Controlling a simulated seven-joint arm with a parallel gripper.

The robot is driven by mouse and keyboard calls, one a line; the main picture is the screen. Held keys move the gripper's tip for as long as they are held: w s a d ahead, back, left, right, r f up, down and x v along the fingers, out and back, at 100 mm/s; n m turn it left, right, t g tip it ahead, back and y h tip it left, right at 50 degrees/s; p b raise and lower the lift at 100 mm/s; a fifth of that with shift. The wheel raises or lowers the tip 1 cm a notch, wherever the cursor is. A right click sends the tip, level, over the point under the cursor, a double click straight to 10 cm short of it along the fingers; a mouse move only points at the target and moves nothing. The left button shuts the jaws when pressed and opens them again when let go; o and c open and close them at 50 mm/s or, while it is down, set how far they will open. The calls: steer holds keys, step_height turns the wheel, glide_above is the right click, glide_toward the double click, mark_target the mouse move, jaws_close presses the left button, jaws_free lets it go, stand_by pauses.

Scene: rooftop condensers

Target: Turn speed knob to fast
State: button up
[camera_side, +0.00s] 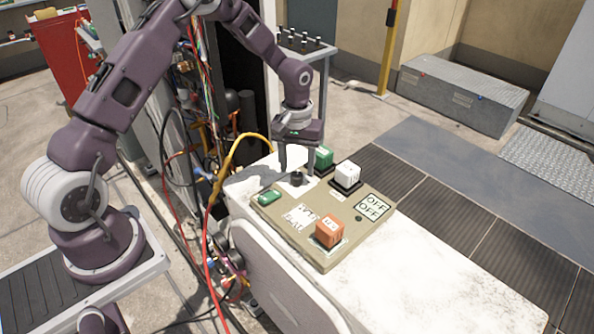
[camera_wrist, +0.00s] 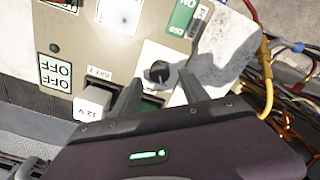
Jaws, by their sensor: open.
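The black round knob (camera_side: 297,179) sits near the far left edge of the beige panel (camera_side: 290,238). In the wrist view the knob (camera_wrist: 160,71) stands on a white plate. My gripper (camera_side: 296,170) points down over it, open, one finger to each side. In the wrist view the fingertips of my gripper (camera_wrist: 159,77) flank the knob with a gap on both sides. I cannot read any speed marking around the knob.
A green block (camera_side: 323,157) and a white block (camera_side: 347,175) stand close to the knob. An orange block (camera_side: 329,231) stands at the panel's near side. An OFF label (camera_side: 373,207) lies right. A yellow hose (camera_side: 232,160) and loose wires hang left.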

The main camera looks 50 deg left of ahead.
mark_target(297, 178)
step_height(297, 178, down, 2)
steer(key=shift+f, duration=0.2)
jaws_close()
steer(key=shift+m, duration=0.4)
steer(key=m, duration=0.5)
steer(key=shift+d+m, duration=0.1)
steer(key=shift+m, duration=0.2)
steer(key=m, duration=0.5)
steer(key=shift+d, duration=0.1)
steer(key=shift+r+m, duration=0.1)
steer(key=shift+m, duration=0.3)
jaws_free()
